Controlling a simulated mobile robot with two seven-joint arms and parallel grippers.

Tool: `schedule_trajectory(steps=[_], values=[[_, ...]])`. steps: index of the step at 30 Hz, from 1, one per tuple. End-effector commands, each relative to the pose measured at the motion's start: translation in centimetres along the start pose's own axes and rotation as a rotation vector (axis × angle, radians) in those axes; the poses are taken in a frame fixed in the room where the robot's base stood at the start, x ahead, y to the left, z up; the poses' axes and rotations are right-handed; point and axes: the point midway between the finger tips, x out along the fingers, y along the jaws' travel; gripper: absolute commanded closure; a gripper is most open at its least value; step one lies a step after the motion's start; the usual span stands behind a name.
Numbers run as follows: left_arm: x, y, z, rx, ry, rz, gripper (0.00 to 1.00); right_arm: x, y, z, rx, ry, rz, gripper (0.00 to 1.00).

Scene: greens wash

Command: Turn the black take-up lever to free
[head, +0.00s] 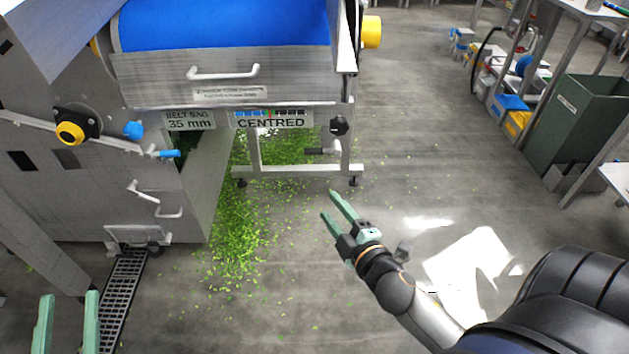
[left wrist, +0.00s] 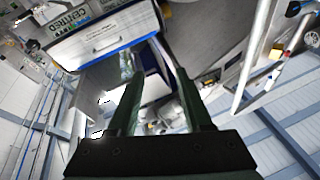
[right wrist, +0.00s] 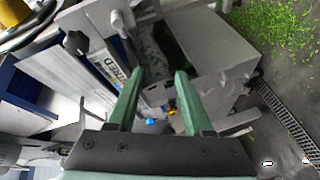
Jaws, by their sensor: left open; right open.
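A lever with a black grip (head: 316,151) sticks out to the left from a pale crank under the right end of the conveyor in the head view. A black star knob (head: 340,125) sits just above it and also shows in the right wrist view (right wrist: 75,42). The signs read "BELT SAG 35 mm" (head: 190,121) and "CENTRED" (head: 271,119). My right gripper (head: 329,203) is open and empty, below and apart from the lever. My left gripper (head: 67,322) is open and empty at the bottom left, far from the lever.
The conveyor with its blue belt (head: 225,25) stands ahead on a steel frame. Chopped greens (head: 237,225) lie on the floor below it. A drain grate (head: 122,290) runs at the left. A green bin (head: 580,120) stands at the right.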

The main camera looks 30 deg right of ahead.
Motion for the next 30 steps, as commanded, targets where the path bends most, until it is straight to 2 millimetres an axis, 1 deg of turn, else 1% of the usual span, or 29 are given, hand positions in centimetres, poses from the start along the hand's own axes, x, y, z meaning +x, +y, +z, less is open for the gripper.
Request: schedule_trajectory(steps=[1, 6, 9, 12, 16, 20, 30], values=[[-0.8, 0.7, 0.6, 0.019, 0.080, 0.007, 0.50, 0.8, -1.1, 1.0, -0.073, 0.012, 0.053, 0.49], [-2.2, 1.6, -2.7, 0.073, 0.311, 0.026, 0.50, 1.8, 0.5, 1.7, -0.301, 0.029, 0.200, 0.49], [-3.2, 2.0, -4.2, 0.095, 0.404, 0.035, 0.50, 1.9, 1.3, 1.7, -0.393, 0.030, 0.261, 0.49], [-3.8, 2.3, -5.2, 0.107, 0.462, 0.041, 0.50, 2.0, 1.9, 1.7, -0.453, 0.028, 0.297, 0.49], [-4.1, 2.4, -6.1, 0.114, 0.493, 0.043, 0.50, 2.2, 2.5, 1.5, -0.483, 0.028, 0.317, 0.49], [-3.9, 2.3, -6.5, 0.119, 0.495, 0.042, 0.50, 3.2, 3.1, 1.3, -0.485, 0.029, 0.320, 0.49], [-3.7, 2.0, -7.2, 0.131, 0.494, 0.038, 0.50, 8.6, 4.7, 0.8, -0.484, 0.027, 0.319, 0.49]])
